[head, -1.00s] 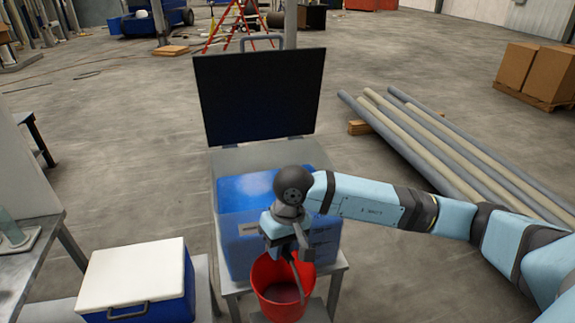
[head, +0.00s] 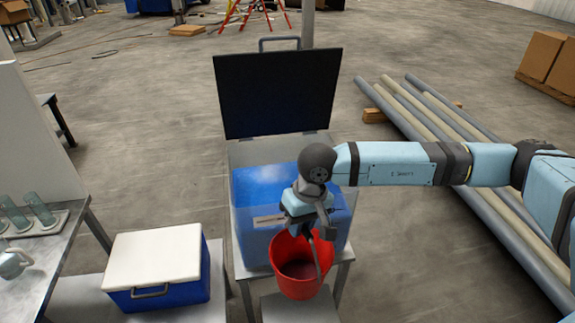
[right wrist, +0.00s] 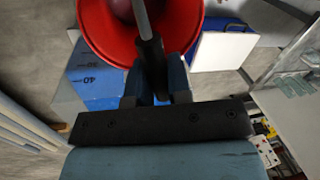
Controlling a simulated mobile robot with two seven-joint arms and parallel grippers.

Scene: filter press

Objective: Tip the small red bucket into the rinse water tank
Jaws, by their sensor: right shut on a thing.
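The small red bucket (head: 290,284) hangs from my right gripper (head: 318,226) in front of the tank, above a low grey stand. The right gripper is shut on the bucket's handle. The bucket looks upright, with something dark in its bottom. In the right wrist view the bucket (right wrist: 97,38) lies just beyond the fingers (right wrist: 155,88), its handle running between them. The rinse water tank (head: 261,222) is a clear-walled box with blue contents, and its dark lid (head: 277,95) stands open at the back. My arm hides part of the tank's opening. My left gripper is out of view.
A blue cooler with a white lid (head: 155,255) stands left of the tank. A metal table (head: 40,275) with glassware is at the far left. Long pipes (head: 480,160) lie on the floor at right. The low stand (head: 285,312) is under the bucket.

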